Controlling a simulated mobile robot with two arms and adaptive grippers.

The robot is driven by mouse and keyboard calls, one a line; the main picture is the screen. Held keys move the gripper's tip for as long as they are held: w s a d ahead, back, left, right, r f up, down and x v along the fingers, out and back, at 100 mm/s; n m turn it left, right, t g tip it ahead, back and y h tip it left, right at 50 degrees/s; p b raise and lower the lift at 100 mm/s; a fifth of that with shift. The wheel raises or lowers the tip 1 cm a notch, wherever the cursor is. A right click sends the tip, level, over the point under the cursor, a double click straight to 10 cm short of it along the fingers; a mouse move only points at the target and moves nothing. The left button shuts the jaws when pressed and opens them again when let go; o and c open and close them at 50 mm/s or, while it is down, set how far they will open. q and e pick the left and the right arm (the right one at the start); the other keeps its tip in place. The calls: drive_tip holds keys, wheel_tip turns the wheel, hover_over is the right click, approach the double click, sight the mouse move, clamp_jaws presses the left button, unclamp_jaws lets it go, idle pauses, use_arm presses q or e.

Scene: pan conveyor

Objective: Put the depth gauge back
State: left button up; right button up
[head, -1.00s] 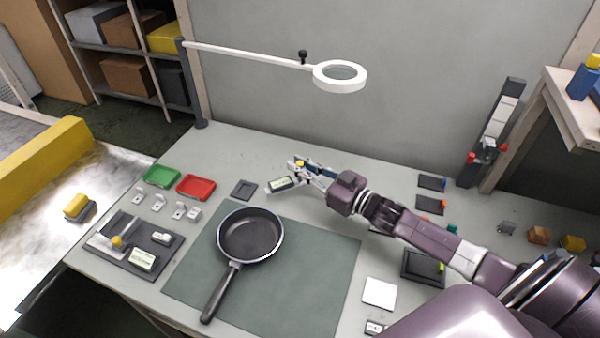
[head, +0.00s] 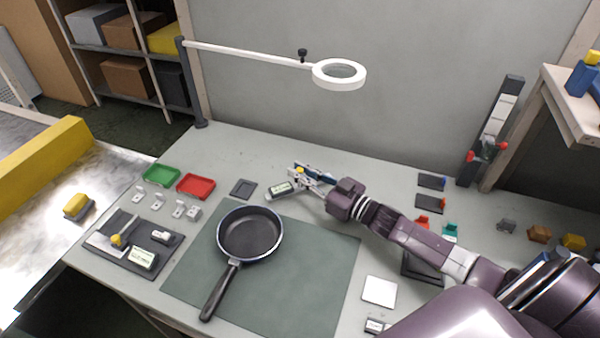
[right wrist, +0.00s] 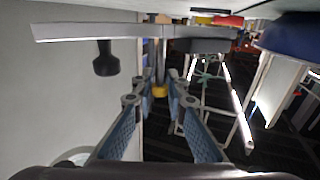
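The depth gauge (head: 280,188), a small pale piece with a display, is at my right gripper (head: 303,173), beyond the green mat's far edge. The gripper's fingers are closed about it; a yellow part shows between them. In the right wrist view the two blue-padded fingers (right wrist: 158,88) converge on a narrow part, with a long pale bar (right wrist: 90,32) and a dark knob (right wrist: 105,60) beyond. Whether the gauge touches the table is unclear. A dark square pad (head: 243,189) lies empty left of it. A dark tray (head: 172,262) at the left holds several measuring tools. My left gripper is out of view.
A frying pan (head: 250,234) lies on the green mat (head: 310,275). Red (head: 196,186) and green (head: 161,175) trays and several small metal blocks stand left. A magnifier lamp (head: 340,74) hangs over the back. Small parts lie at the right beside my arm.

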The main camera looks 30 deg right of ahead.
drive_tip(key=o, duration=0.4)
drive_tip(key=shift+s+a+f, duration=0.1)
drive_tip(key=shift+s+f, duration=0.05)
drive_tip(key=shift+f, duration=0.3)
drive_tip(key=shift+s+a+f, duration=0.1)
drive_tip(key=shift+f, duration=0.35)
drive_tip(key=shift+r, duration=0.3)
drive_tip(key=v, duration=0.6)
drive_tip(key=r+v, duration=0.1)
drive_tip(key=v, duration=0.3)
drive_tip(key=shift+w+d, duration=0.1)
drive_tip(key=shift+d, duration=0.25)
drive_tip(key=shift+s+d+r, duration=0.25)
drive_tip(key=shift+s+d, duration=0.05)
drive_tip(key=shift+s, duration=0.4)
